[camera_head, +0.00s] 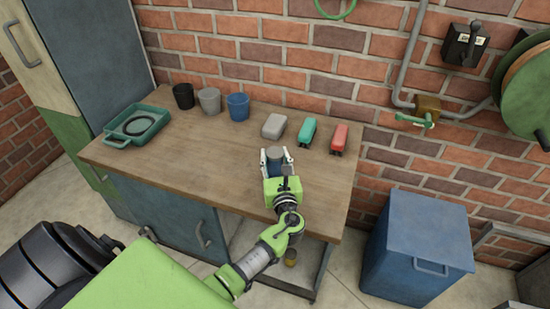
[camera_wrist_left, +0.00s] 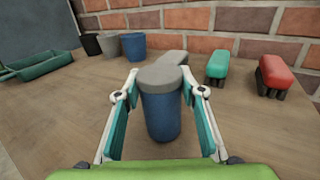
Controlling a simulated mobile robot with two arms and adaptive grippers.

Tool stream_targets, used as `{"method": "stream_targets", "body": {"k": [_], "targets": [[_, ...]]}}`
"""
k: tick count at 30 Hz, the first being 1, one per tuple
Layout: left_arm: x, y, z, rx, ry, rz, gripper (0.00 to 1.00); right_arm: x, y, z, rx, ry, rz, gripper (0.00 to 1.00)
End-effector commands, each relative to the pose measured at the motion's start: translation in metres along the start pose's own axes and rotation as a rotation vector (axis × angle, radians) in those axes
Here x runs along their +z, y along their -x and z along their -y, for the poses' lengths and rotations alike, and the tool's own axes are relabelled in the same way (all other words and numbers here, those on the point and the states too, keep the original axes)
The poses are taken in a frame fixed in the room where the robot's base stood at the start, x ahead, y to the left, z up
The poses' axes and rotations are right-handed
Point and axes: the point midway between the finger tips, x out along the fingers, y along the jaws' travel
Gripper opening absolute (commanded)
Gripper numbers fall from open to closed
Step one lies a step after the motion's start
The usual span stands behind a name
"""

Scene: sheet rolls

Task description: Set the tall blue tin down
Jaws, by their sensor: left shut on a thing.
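The tall blue tin (camera_wrist_left: 163,118) has a grey lid and stands upright between the fingers of my left gripper (camera_wrist_left: 162,112). In the head view the tin's grey top (camera_head: 273,153) shows between the fingertips of the left gripper (camera_head: 274,156), over the front right part of the wooden workbench (camera_head: 190,155). The gripper is shut on the tin. The tin's lower end appears at or just above the bench top; I cannot tell if it touches. My right gripper is not in view.
Behind the tin are a grey block (camera_head: 273,125), a green brush (camera_head: 307,131) and a red brush (camera_head: 339,138). Black (camera_head: 184,96), grey (camera_head: 209,101) and blue cups (camera_head: 238,107) stand along the wall. A green tray (camera_head: 110,142) is at left. The bench middle is clear.

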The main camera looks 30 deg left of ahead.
Motion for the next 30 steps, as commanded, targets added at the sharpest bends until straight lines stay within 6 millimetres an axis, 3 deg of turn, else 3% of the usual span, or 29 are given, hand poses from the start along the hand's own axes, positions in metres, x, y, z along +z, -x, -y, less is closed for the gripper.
{"method": "stream_targets", "body": {"k": [12, 13, 14, 26, 30], "targets": [[-0.007, 0.0, 0.0, 0.0, 0.001, 0.005, 0.06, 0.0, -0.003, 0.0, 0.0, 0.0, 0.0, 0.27], [-0.006, 0.0, 0.0, 0.0, 0.001, 0.002, 0.44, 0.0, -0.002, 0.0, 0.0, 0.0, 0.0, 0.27], [-0.006, 0.0, 0.0, 0.0, 0.001, 0.002, 0.52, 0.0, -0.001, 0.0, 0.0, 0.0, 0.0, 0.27], [-0.002, 0.0, 0.0, 0.0, 0.002, 0.002, 0.53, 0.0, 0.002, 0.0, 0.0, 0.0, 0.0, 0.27], [-0.006, 0.018, 0.001, -0.003, 0.001, 0.0, 0.53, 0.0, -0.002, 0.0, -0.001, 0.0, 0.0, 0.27]]}}
